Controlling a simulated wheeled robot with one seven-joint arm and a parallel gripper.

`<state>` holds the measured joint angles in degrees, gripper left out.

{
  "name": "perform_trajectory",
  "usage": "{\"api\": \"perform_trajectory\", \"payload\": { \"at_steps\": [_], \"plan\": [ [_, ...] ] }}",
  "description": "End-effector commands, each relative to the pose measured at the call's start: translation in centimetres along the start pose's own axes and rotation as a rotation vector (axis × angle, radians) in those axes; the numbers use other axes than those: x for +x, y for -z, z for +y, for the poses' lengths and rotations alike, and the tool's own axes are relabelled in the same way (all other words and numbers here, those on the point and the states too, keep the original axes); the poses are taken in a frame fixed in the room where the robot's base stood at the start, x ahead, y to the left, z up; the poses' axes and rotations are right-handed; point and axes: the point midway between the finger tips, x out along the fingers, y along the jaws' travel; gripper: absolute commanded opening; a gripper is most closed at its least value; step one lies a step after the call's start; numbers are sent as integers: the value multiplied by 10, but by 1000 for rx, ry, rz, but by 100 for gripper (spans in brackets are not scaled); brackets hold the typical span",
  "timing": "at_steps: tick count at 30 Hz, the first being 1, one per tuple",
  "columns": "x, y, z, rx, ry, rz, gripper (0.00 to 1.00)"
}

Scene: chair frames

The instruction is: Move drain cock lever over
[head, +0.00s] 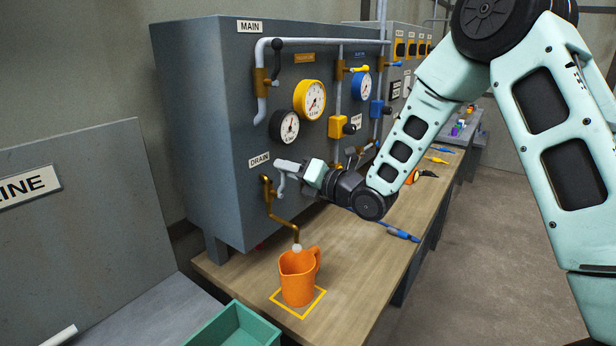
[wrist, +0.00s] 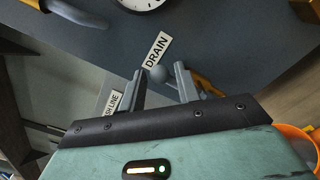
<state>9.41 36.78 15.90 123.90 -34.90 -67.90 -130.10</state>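The drain cock is on the brass drain pipe (head: 271,208), below the DRAIN label (head: 259,160) on the grey cabinet's front. In the wrist view a round grey knob (wrist: 157,74), which looks like the lever's end, shows just below the DRAIN label (wrist: 157,50). My gripper (head: 280,168) is at the cock and hides most of the lever in the head view. In the wrist view my gripper (wrist: 160,80) is open, one finger on each side of the knob. I cannot tell whether either finger touches it. Brass pipe (wrist: 207,84) shows beside the right finger.
An orange mug (head: 297,278) stands under the pipe's outlet, inside a yellow square on the bench (head: 350,250). A green bin (head: 236,325) is at the front left. Gauges (head: 310,98) and the MAIN pipework are above. Blue-handled tools (head: 401,234) lie on the bench.

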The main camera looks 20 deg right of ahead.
Motion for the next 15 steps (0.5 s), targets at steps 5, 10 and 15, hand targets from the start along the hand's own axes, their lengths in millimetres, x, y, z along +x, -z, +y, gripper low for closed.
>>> {"api": "perform_trajectory", "payload": {
  "at_steps": [5,10,15],
  "plan": [
    [0,0,0,0,0,1,12],
    [0,1,-1,1,1,3,12],
    [0,0,-6,2,3,3,12]
  ]
}}
